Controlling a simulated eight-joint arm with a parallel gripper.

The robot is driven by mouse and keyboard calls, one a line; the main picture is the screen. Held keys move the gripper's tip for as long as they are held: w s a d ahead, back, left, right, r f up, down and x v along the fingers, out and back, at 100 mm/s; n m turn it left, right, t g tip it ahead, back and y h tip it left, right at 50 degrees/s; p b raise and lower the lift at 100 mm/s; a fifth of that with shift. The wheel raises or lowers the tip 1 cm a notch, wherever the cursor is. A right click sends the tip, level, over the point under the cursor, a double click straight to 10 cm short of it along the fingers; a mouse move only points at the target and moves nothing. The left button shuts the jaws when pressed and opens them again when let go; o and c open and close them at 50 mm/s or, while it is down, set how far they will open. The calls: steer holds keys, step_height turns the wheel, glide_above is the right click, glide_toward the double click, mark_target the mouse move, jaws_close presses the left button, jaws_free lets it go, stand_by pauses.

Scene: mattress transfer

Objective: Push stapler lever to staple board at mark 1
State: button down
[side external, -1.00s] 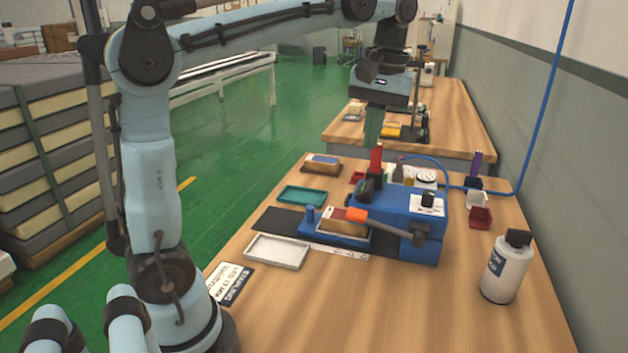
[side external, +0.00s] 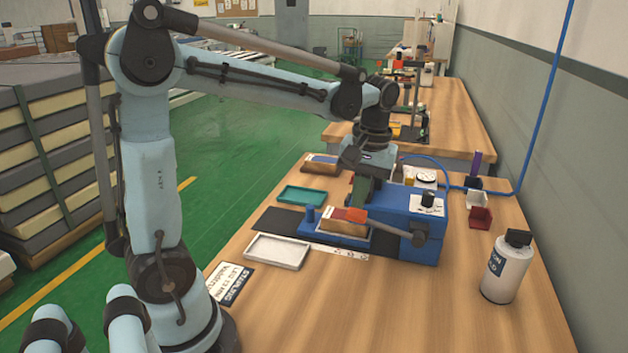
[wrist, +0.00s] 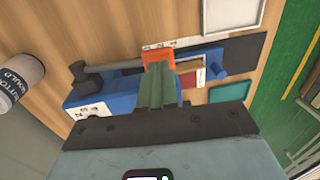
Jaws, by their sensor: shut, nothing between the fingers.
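The blue stapler (side external: 425,240) stands on the wooden bench. Its grey lever (side external: 388,228) runs from a dark pivot block to an orange grip (side external: 354,214), which also shows in the wrist view (wrist: 158,61). The grip lies over the brown board (side external: 341,227), which sits in the blue holder (side external: 340,240). My gripper (side external: 360,202) is shut and empty, with its green fingers pointing down right behind the grip. In the wrist view my gripper's fingertips (wrist: 159,72) overlap the grip's edge; I cannot tell whether they touch. The mark on the board is not readable.
A white tray (side external: 277,252) and a teal tray (side external: 302,195) lie left of the stapler. A white bottle (side external: 506,268) stands at the right, and a red bin (side external: 480,218) sits behind it.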

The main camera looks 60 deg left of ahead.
steer(key=shift+f, duration=0.65)
steer(key=f+t+h, duration=0.1)
steer(key=s+a+f, duration=0.1)
steer(key=f, duration=0.1)
steer(key=f+t+h, duration=0.1)
steer(key=shift+s+a+f+t+h, duration=0.15)
steer(key=shift+a+f+t+h, duration=0.05)
steer(key=shift+f+t+h, duration=0.5)
steer(key=shift+f, duration=0.2)
steer(key=v, duration=1.4)
steer(key=shift+r, duration=0.2)
steer(key=shift+d+f, duration=0.1)
steer(key=shift+d, duration=0.05)
steer(key=m+t+y, duration=0.3)
steer(key=m+t, duration=0.1)
steer(key=m, duration=0.4)
glide_toward(349, 217)
steer(key=w+d+f, duration=0.1)
steer(key=d+f, duration=0.3)
steer(key=d, duration=0.1)
steer(key=shift+d+f+m+t, duration=0.3)
steer(key=shift+d+f+m, duration=0.25)
steer(key=shift+d, duration=0.1)
